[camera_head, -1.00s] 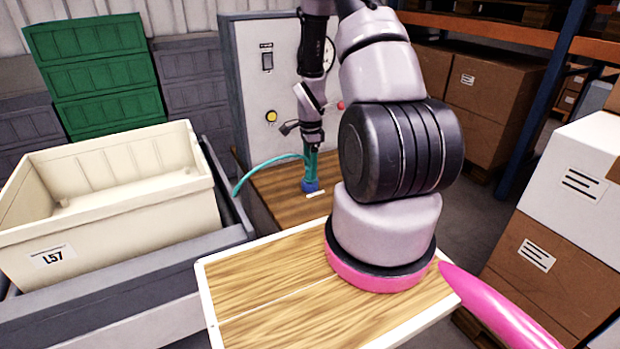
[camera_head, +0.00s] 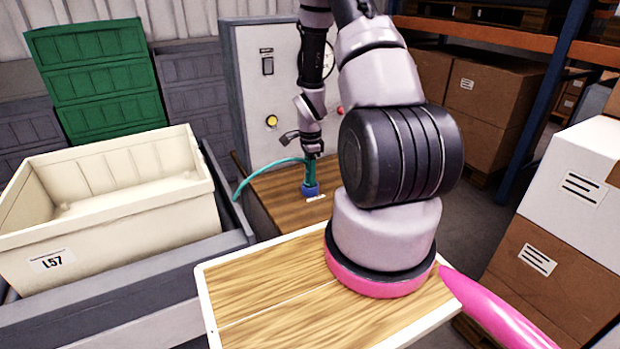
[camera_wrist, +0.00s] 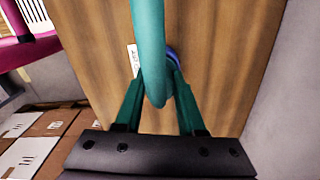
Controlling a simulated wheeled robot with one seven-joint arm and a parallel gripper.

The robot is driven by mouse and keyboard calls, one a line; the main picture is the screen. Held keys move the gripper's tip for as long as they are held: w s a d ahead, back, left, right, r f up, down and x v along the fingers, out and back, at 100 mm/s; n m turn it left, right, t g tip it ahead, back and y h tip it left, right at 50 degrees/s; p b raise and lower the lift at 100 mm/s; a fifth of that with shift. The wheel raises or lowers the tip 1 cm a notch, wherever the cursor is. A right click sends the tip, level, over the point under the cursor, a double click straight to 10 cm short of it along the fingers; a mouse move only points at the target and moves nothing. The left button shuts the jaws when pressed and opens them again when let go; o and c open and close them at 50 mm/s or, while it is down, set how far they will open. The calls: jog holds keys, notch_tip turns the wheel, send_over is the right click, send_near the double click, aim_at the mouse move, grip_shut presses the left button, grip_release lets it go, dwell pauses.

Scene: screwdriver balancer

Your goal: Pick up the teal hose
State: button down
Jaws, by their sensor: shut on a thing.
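The teal hose (camera_head: 268,166) arches in the head view from the left side of the far wooden top up to my gripper (camera_head: 311,172). In the wrist view the hose (camera_wrist: 149,45) runs down from the top edge and bends between the dark green fingers of my gripper (camera_wrist: 156,68). The fingers are shut on it. A blue piece (camera_head: 311,190) is just below the fingertips, at the wooden top; it shows partly behind the hose in the wrist view (camera_wrist: 173,62). I cannot tell whether it touches the wood.
A grey control panel (camera_head: 255,100) stands behind my gripper. A cream bin (camera_head: 105,235) marked L57 is at left, with a green crate (camera_head: 100,80) behind it. A small white label (camera_head: 316,198) lies by the blue piece. Cardboard boxes (camera_head: 540,260) stand at right.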

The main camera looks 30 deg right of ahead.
notch_tip(320, 180, up, 10)
jog(key=shift+f, duration=0.1)
dwell(0.4)
